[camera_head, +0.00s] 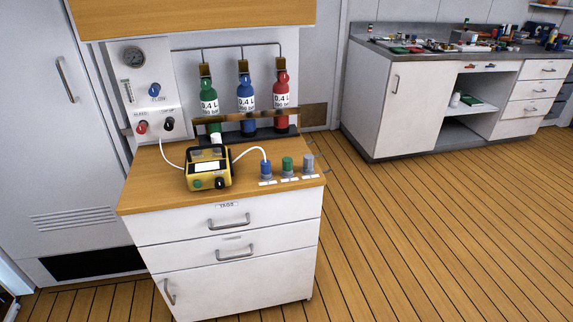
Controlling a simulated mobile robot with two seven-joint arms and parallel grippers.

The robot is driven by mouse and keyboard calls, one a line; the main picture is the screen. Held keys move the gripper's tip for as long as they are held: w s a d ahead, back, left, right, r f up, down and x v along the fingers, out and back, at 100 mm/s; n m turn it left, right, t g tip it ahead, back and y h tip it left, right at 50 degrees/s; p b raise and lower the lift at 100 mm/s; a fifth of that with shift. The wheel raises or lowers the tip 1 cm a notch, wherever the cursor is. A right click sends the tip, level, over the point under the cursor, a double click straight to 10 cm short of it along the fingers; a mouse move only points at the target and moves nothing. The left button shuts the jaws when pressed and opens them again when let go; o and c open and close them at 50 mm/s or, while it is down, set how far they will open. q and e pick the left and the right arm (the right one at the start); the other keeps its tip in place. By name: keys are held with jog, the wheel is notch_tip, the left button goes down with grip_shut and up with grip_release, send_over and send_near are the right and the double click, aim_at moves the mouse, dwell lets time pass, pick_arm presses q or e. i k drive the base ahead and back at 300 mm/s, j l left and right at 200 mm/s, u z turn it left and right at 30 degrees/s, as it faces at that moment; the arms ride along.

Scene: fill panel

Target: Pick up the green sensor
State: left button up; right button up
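The green sensor (288,166) is a small green-topped cylinder standing upright near the right front of the wooden cabinet top. It stands in a row between a blue sensor (266,170) on its left and a grey sensor (308,164) on its right. White labels lie in front of each. A white cable runs from the yellow meter (208,168) to the blue sensor. Neither of my grippers shows in the head view.
The cabinet top (150,193) is bare at its left front. Green, blue and red gas bottles (246,93) stand behind in a rack. A panel with a gauge (133,56) is at back left. A cluttered bench (410,80) stands at back right, with open floor before it.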

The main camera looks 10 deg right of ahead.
aim_at(288, 162)
jog(key=l+u, duration=0.15)
jog(key=u, duration=0.35)
jog(key=i+l+u, duration=0.1)
jog(key=u, duration=0.35)
jog(key=l+u, duration=0.25)
jog(key=l, duration=0.2)
jog(key=k+l+u, duration=0.1)
jog(key=l+u, duration=0.15)
jog(key=l, duration=0.15)
jog(key=k+l, duration=0.1)
jog(key=l, duration=0.3)
jog(key=l+u, duration=0.15)
jog(key=l, duration=0.25)
jog(key=k+l, duration=0.15)
jog(key=l, duration=0.2)
jog(key=k+l+u, duration=0.15)
jog(key=l, duration=0.25)
jog(key=i, duration=0.05)
